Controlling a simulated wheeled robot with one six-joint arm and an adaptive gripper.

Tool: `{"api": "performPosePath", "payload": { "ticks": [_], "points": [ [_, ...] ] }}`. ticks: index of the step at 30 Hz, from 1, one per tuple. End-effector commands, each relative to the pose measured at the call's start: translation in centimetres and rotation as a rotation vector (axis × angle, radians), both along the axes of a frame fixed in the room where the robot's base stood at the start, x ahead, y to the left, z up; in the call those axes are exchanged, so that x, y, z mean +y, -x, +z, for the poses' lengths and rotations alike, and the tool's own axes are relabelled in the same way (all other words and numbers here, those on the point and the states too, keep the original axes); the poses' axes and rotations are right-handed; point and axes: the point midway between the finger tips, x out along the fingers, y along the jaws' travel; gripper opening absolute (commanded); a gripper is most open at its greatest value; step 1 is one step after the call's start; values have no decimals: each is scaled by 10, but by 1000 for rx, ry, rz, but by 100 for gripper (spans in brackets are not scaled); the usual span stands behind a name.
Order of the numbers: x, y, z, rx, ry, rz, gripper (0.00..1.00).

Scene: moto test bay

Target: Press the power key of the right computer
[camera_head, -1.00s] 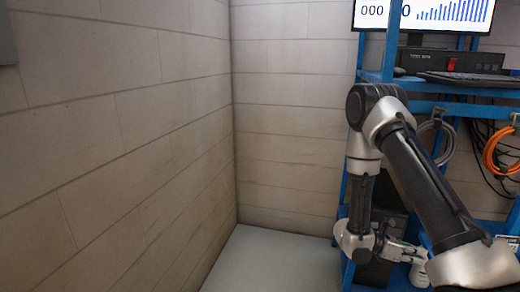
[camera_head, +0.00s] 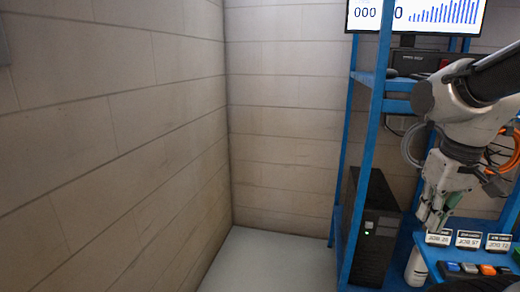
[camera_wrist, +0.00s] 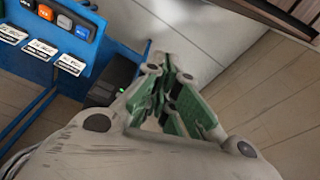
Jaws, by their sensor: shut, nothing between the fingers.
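A black computer tower (camera_head: 373,255) stands upright on the lower left of the blue rack. The tower also shows in the wrist view (camera_wrist: 118,74), partly behind my gripper. It is the only tower I see; I cannot tell whether it is the right computer. My gripper (camera_head: 432,222) is shut and empty, pointing down to the right of the tower and apart from it. Its green-padded fingers (camera_wrist: 166,75) fill the middle of the wrist view.
A blue panel (camera_head: 432,262) with job cards (camera_head: 468,239) and several coloured keys (camera_head: 487,269) stands right of the tower. A white cylinder (camera_head: 415,270) is between them. Blue rack posts (camera_head: 368,150) flank the tower. The floor (camera_head: 265,262) on the left is clear.

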Motion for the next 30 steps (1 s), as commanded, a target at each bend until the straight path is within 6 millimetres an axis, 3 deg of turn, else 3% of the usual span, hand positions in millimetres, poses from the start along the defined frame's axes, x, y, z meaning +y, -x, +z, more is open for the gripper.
{"api": "performPosePath", "payload": {
  "ticks": [3,9,25,30],
  "points": [
    [-1,8,27,-137,-6,-9,0],
    [-2,15,49,-243,-5,-15,0],
    [-4,16,50,-249,-4,-19,0],
    [-18,18,43,-210,4,-90,0]
  ]
}}
